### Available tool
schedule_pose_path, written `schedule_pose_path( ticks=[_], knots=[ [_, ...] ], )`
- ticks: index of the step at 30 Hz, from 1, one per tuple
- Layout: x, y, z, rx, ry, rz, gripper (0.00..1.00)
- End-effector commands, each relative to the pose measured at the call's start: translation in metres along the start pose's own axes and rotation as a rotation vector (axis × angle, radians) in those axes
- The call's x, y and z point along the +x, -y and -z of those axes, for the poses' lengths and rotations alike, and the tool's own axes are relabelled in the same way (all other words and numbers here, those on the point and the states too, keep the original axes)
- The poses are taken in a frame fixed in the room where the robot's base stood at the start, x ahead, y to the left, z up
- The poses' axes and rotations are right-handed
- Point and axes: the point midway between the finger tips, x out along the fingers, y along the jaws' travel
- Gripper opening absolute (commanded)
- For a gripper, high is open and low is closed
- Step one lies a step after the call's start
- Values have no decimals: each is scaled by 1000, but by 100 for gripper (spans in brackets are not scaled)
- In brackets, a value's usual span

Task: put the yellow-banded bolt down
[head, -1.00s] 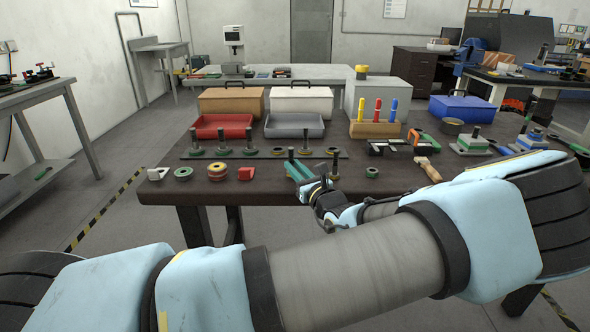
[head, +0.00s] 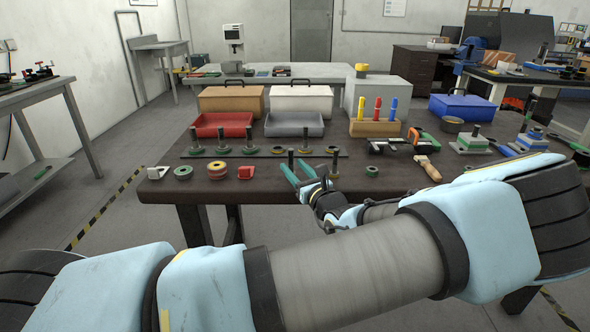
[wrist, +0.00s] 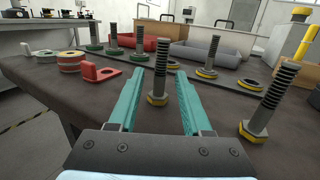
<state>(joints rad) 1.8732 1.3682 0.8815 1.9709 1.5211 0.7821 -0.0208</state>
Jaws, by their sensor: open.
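The yellow-banded bolt (wrist: 157,86) stands upright on the dark table, its yellow-edged hex head down. My gripper (wrist: 156,72) is open, with one teal finger on each side of the bolt and a visible gap to both. In the head view the bolt (head: 291,157) rises at the open fingertips of my gripper (head: 290,165), in front of the dark strip; its base is hidden there. A second yellow-banded bolt (wrist: 267,102) stands to the right, outside the fingers; it also shows in the head view (head: 335,160).
The dark strip (head: 237,154) behind carries several bolts and rings with green or yellow bands. Rings (head: 218,169) and a red bracket (head: 246,172) lie to the left. A red bin (head: 222,133) and a grey bin (head: 294,132) stand behind. A mallet (head: 428,168) lies right.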

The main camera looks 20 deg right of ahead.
Motion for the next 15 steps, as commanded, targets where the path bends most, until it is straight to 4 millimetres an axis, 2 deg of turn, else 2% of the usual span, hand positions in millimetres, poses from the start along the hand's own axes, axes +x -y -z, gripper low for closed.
schedule_pose_path(
  ticks=[15],
  knots=[
    [-97,1,2,-1,-2,4,49]
  ],
)
